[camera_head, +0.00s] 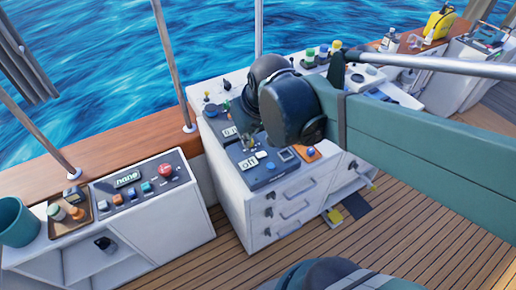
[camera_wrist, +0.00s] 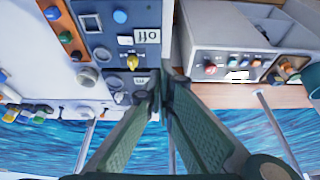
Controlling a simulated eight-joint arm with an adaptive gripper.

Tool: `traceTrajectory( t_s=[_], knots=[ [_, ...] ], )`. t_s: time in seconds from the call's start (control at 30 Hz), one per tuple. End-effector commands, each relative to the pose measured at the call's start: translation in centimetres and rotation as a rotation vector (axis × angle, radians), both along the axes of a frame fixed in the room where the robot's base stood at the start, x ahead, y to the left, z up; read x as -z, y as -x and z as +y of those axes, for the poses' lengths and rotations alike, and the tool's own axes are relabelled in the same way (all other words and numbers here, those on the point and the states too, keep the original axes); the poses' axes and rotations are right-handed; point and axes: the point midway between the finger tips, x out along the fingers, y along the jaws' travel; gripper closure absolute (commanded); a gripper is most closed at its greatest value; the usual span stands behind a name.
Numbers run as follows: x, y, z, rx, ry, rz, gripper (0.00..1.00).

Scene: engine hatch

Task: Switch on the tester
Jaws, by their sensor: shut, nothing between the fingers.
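A blue panel with a display reading "off" (camera_head: 248,162) lies on the white drawer console; I take it for the tester, but no label confirms this. In the wrist view its display (camera_wrist: 146,37) is upside down, with a yellow knob (camera_wrist: 132,62), a blue button (camera_wrist: 120,16) and a dark square (camera_wrist: 92,23) around it. A second small display (camera_wrist: 141,81) sits on a neighbouring dark panel. My gripper (camera_wrist: 164,88) is shut and empty, its tips appearing beside that second display, apart from the yellow knob in the picture. In the head view my wrist hides most of the gripper.
A lower white console (camera_head: 160,225) with a "nano" display (camera_head: 127,179) and red button (camera_head: 165,170) stands to the left. A teal bucket (camera_head: 15,222) is at the far left. An orange strip (camera_head: 305,155) borders the blue panel. Wooden rail and thin posts stand behind.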

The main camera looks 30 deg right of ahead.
Motion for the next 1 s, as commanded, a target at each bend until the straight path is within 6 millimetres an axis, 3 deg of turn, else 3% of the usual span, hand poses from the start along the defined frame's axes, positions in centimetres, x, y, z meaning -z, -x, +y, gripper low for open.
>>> traceTrajectory(
  t_s=[1.0],
  knots=[
    [1.8,-5.0,-5.7,-0.012,-0.063,0.243,1.00]
  ],
)
